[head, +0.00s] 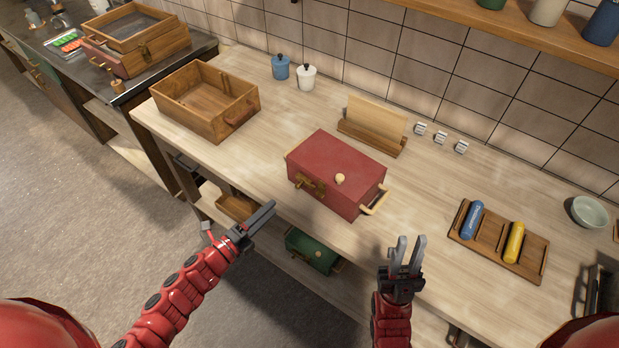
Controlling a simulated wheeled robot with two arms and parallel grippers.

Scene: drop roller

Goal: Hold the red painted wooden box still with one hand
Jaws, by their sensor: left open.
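The red painted wooden box (333,165) sits shut on the light wooden counter. It has a cream knob on its lid, a brass-coloured latch on its front and a pale handle at its right end. My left gripper (268,219) is open and empty, in front of the counter edge, to the lower left of the box and apart from it. My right gripper (407,250) is open and empty, with its fingers pointing up the picture, below and right of the box and not touching it.
An open wooden box (205,101) stands to the left. A wooden holder (372,132) is behind the red box. A tray (497,240) with a blue and a yellow roller lies to the right. A green box (312,251) is on the shelf below.

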